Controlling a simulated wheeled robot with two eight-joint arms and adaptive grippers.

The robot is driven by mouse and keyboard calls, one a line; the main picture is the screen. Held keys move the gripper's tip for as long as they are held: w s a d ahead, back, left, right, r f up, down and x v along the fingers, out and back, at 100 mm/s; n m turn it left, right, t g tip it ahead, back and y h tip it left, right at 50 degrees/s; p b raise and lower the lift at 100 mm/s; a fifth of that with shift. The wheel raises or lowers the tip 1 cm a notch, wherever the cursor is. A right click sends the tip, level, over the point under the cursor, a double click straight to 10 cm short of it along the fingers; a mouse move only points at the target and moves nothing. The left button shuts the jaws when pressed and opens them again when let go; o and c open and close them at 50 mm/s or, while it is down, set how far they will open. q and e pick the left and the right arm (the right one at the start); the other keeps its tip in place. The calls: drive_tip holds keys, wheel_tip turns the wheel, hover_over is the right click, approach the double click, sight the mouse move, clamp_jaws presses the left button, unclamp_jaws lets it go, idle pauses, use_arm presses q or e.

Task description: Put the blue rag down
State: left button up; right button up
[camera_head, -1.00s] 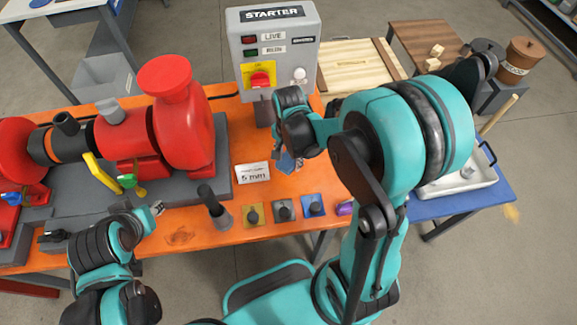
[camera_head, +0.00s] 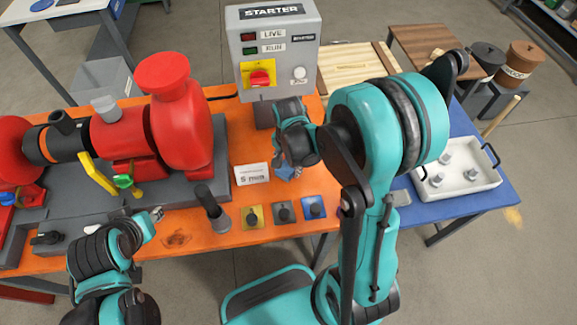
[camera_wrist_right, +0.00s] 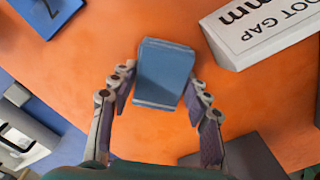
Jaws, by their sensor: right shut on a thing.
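The blue rag (camera_wrist_right: 165,72) is a folded, block-like bundle between the fingers of my right gripper (camera_wrist_right: 158,92) in the right wrist view. The fingers are shut on it, over the orange bench top (camera_wrist_right: 65,85). In the head view the rag (camera_head: 287,173) shows only partly under my right wrist, right of the white "5 mm" card (camera_head: 252,174). I cannot tell whether it touches the bench. My left gripper (camera_head: 157,214) is over the bench's front left part, with no object visible in it; its jaw opening is too small to tell.
The red pump (camera_head: 180,115) stands left and the grey starter box (camera_head: 275,50) behind. Yellow, grey and blue square plates (camera_head: 314,207) line the front edge. A dark upright cylinder (camera_head: 213,208) stands left of them. A white tray (camera_head: 462,195) sits on the blue table at right.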

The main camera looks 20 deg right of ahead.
drive_tip(key=o, duration=1.4)
drive_tip(key=shift+s+a+f, duration=0.1)
drive_tip(key=shift+s+f, duration=0.1)
drive_tip(key=shift+f, duration=0.1)
drive_tip(key=shift+o, duration=0.8)
drive_tip(key=shift+w+f, duration=0.15)
drive_tip(key=shift+w, duration=0.1)
drive_tip(key=shift+s, duration=0.1)
drive_tip(key=shift+r+p, duration=0.6)
drive_tip(key=shift+r, duration=0.05)
wheel_tip(320, 180, up, 12)
drive_tip(key=p, duration=0.4)
drive_tip(key=s+a+r+n+t, duration=0.2)
drive_tip(key=s+r+n+t, duration=0.5)
drive_tip(key=n, duration=0.5)
drive_tip(key=shift+s+a+r, duration=0.35)
drive_tip(key=shift+a+r, duration=0.05)
drive_tip(key=shift+r, duration=0.35)
